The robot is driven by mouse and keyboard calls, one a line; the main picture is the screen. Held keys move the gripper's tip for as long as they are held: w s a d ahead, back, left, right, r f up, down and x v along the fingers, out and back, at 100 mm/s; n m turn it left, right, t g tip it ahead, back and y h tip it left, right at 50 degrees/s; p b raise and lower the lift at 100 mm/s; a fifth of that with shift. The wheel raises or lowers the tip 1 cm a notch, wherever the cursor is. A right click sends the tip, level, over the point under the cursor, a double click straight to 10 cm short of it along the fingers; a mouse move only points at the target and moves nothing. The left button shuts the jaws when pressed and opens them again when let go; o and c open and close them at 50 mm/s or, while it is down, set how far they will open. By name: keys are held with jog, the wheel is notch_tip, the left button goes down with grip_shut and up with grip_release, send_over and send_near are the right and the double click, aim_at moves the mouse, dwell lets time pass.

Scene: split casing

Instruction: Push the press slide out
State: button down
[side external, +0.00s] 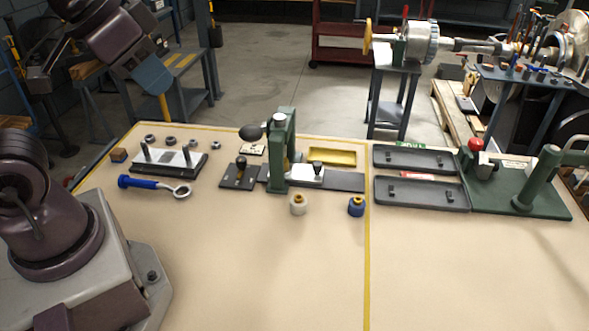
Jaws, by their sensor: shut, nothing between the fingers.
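The green press (281,160) stands upright near the middle of the table, with a black ball-ended lever (251,132) at its upper left. What looks like the press slide (308,173), a pale plate with a dark knob, sits at the press's right side on a dark flat rail (345,181). The press column hides part of the rail and maybe part of the slide. My gripper (165,117) is shut and empty, its yellow fingers pointing down at the upper left, well apart from the press and slide.
A dark plate with a knob (240,175) lies left of the press. A pin block (168,163) and blue-handled wrench (155,185) lie further left. A white-bodied part (298,206) and blue part (356,207) stand in front. Dark trays (421,195) lie right. The front table is clear.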

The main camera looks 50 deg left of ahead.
jog(key=c, duration=1.5)
grip_release()
jog(key=shift+c, duration=0.2)
jog(key=o, duration=0.6)
jog(key=shift+w+d+f+g, duration=0.2)
jog(key=shift+w+f+g, duration=0.1)
jog(key=shift+f, duration=0.25)
jog(key=shift+w+d+f+g, duration=0.2)
jog(key=shift+f+g, duration=0.1)
jog(key=shift+f, duration=0.2)
jog(key=n+g+y, duration=0.3)
jog(key=n+y, duration=0.1)
jog(key=n, duration=1)
send_near(318, 164)
jog(key=x, duration=0.9)
jog(key=shift+a+f, duration=0.1)
jog(key=shift+f, duration=0.2)
